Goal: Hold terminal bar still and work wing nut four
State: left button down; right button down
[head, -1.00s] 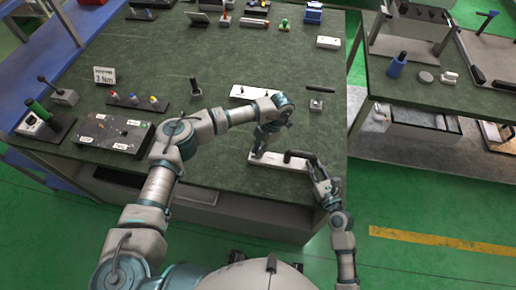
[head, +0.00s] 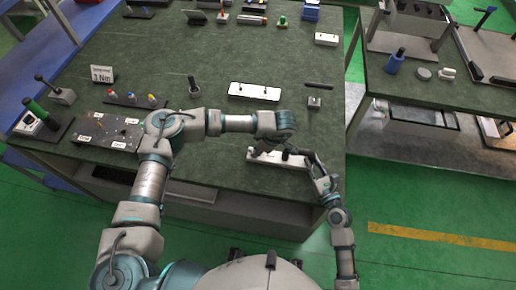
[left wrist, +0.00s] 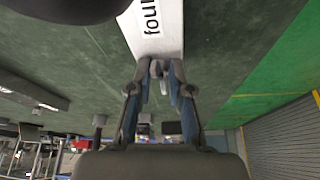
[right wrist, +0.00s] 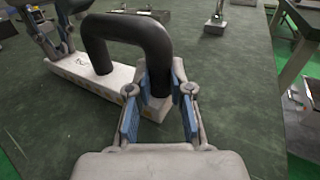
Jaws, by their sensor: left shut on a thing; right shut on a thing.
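The white terminal bar (head: 280,161) lies near the front edge of the green bench. It carries a black arched handle (right wrist: 125,27) at its right end. In the left wrist view the bar (left wrist: 170,38) shows the label "four". My left gripper (head: 262,148) is over the bar's left part. In the left wrist view its fingers are shut on a small grey wing nut (left wrist: 156,68) beside that label. My right gripper (right wrist: 158,96) is shut on the near leg of the handle. The wing nut is too small to see in the head view.
A second white bar (head: 254,90) lies behind on the bench. A dark labelled box (head: 108,130), a 3 Nm sign (head: 102,74) and a row of coloured-tip pieces (head: 135,100) stand at the left. A small metal block (head: 314,103) is behind the right gripper.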

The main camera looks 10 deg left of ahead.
pick_arm(q)
jog(key=shift+s+d+m+t, duration=0.1)
jog(key=shift+m+t, duration=0.15)
jog(key=shift+m, duration=0.35)
jog(key=shift+s+d+m+t, duration=0.1)
jog(key=shift+m+t, duration=0.15)
jog(key=shift+m, duration=0.35)
pick_arm(e)
jog(key=shift+s+a, duration=0.1)
jog(key=shift+a, duration=0.15)
pick_arm(q)
jog(key=c, duration=1.1)
grip_release()
jog(key=shift+a, duration=0.1)
pick_arm(e)
jog(key=shift+d, duration=0.15)
pick_arm(q)
jog(key=shift+r, duration=0.1)
pick_arm(e)
jog(key=shift+d, duration=0.1)
pick_arm(q)
jog(key=v, duration=1.1)
jog(key=shift+r, duration=0.4)
